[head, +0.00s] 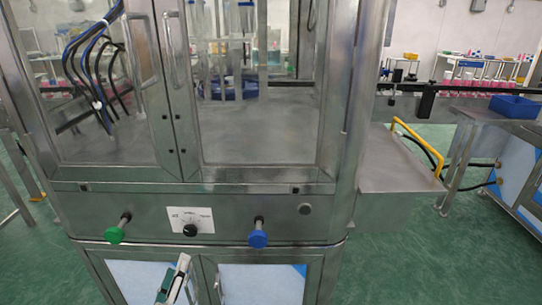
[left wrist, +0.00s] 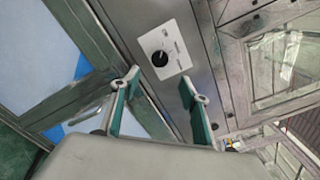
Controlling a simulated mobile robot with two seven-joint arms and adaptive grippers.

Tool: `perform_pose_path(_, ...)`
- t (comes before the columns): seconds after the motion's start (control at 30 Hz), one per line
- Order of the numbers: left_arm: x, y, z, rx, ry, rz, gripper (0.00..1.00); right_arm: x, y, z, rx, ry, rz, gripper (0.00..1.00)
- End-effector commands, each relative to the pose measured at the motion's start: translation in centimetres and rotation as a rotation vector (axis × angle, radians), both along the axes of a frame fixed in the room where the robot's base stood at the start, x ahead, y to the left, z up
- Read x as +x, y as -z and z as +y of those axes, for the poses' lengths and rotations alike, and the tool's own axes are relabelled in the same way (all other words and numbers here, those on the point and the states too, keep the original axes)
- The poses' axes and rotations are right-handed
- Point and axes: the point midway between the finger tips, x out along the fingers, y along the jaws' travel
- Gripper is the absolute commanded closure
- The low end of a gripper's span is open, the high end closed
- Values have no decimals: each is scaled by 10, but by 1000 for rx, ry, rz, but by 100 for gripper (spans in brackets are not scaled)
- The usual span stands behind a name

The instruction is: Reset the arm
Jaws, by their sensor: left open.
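My left gripper (head: 175,281) shows at the bottom of the head view, in front of the lower cabinet doors and below the control panel. In the left wrist view the left gripper (left wrist: 162,92) is open, with its two green-lined fingers apart and nothing between them. Its fingers point towards the panel with the black rotary knob (left wrist: 160,58), and appear apart from it. In the head view the black knob (head: 190,230) sits on a white label plate between a green button (head: 116,231) and a blue button (head: 258,237). My right gripper is not in view.
The steel crimping machine (head: 200,188) with glazed doors fills the middle. A steel side shelf (head: 385,165) with a yellow handle (head: 420,148) juts out at right. A blue bin (head: 515,106) stands on a table farther right. Green floor is open between them.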

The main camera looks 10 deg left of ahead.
Motion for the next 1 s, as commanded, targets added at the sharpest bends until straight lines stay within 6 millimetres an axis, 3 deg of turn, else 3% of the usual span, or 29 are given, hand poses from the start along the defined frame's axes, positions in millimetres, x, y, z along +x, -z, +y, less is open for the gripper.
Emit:
perform_pose_path(0.17, -6, 22, -8, -168, 14, 36, 55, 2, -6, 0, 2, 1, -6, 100)
perform_pose_path(0.37, -32, 87, -39, -718, 3, 148, 55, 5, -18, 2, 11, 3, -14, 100)
perform_pose_path(0.6, -83, 154, -94, -1434, -132, 286, 55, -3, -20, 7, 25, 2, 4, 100)
perform_pose_path(0.8, -119, 182, -129, -1849, -285, 350, 55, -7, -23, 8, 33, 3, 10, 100)
perform_pose_path(1.0, -131, 190, -141, -1995, -353, 366, 55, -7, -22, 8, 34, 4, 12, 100)
